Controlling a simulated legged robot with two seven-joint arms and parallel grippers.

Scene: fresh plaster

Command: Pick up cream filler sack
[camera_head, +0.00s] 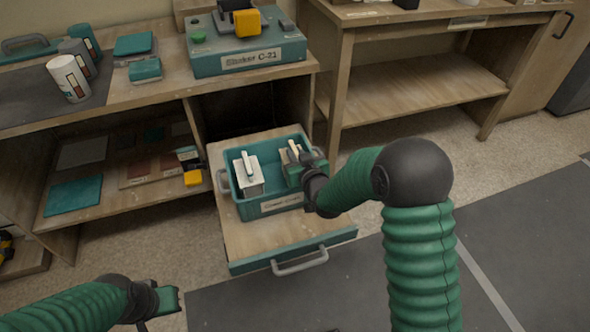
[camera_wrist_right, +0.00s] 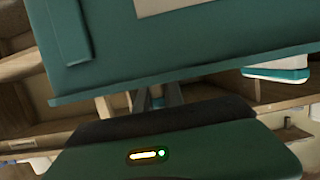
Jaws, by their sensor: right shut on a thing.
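A teal bin (camera_head: 240,207) stands in the pulled-out drawer. In its left half is a whitish block-like sack (camera_head: 248,180) with an upright tab. In its right half a second item, a cream filler sack (camera_head: 293,151), shows only its pale top; the rest is hidden by my right gripper (camera_head: 297,170). That gripper reaches in over the bin's right side and is shut on this cream sack. Its wrist view shows the gripper body and a large teal surface, but not the held thing clearly. My left gripper (camera_head: 166,301) is low at the left, away from the bin; its jaws are unclear.
The drawer (camera_head: 310,235) is open below the bench. A teal machine labelled Shaker C-21 (camera_head: 245,50) stands on top. A second wooden bench (camera_head: 430,88) is behind right. Open floor lies in front.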

